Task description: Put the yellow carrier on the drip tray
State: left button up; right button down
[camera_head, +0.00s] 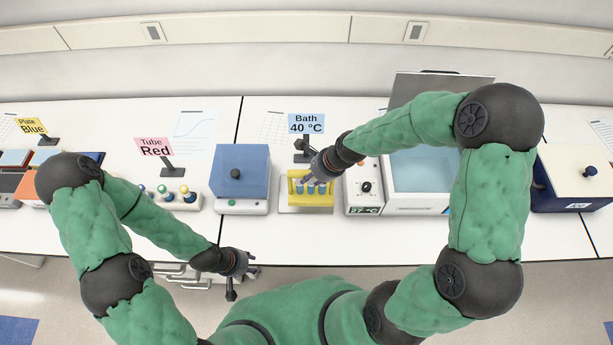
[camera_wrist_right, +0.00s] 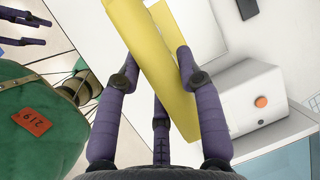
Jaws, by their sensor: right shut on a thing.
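In the right wrist view the yellow carrier (camera_wrist_right: 145,50) lies between the purple fingers of my right gripper (camera_wrist_right: 158,82). My left gripper (camera_head: 250,269) is empty, with its fingers apart, at the bench's front edge.
A blue-topped device (camera_head: 241,172) stands left of the carrier. A water bath (camera_head: 420,172) with a raised lid and a control box (camera_head: 363,188) stand close on the right. The "Bath 40 °C" sign (camera_head: 306,124) is behind. Bare bench (camera_head: 300,240) lies in front.

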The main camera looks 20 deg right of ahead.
aim_at(311, 185)
jog(key=w+f+b, duration=0.3)
jog(key=w+f, duration=0.3)
jog(key=f, duration=0.3)
jog(key=shift+w+f, duration=0.15)
jog(key=shift+f, duration=0.1)
jog(key=shift+f, duration=0.15)
jog(key=c, duration=0.8)
grip_release()
